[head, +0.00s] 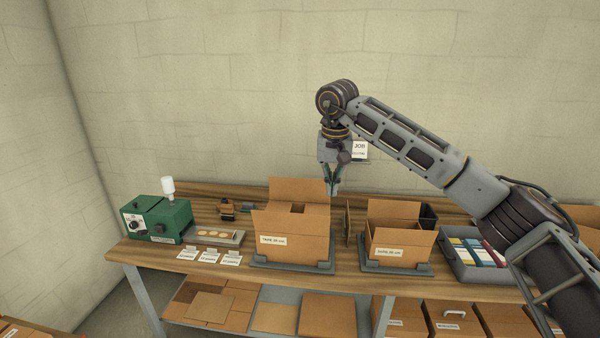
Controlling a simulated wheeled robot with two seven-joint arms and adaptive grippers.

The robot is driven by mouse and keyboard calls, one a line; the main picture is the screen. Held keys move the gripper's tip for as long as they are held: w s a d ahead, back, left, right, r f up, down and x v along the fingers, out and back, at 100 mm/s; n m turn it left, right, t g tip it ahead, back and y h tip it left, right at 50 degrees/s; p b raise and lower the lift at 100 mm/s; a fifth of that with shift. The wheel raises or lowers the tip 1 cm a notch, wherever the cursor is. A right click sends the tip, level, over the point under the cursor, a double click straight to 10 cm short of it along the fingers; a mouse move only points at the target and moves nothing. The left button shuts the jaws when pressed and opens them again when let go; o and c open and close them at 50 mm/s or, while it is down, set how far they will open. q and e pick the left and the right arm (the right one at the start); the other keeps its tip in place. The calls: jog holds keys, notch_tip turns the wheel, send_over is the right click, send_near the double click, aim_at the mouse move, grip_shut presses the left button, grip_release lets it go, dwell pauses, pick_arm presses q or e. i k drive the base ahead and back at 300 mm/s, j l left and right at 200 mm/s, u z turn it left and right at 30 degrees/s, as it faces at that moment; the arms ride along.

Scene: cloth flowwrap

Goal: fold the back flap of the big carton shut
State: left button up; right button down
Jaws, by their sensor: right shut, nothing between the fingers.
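The big carton (293,250) stands in a grey holder on the wooden bench, with a white label on its front. Its back flap (299,189) stands upright behind the opening. Other flaps of the carton look open, and part of the inside shows. My right gripper (333,192) is shut and empty. It points down at the upper right corner of the back flap, and I cannot tell whether it touches the flap. My left gripper is not in view.
A smaller open carton (400,244) stands right of the big one, with a thin upright brown panel (347,222) between them. A green machine (158,219) is at the left. A grey tray (457,262) of coloured items is at the right. A wall rises behind the bench.

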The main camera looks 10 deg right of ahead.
aim_at(280, 189)
jog(key=i, duration=1.7)
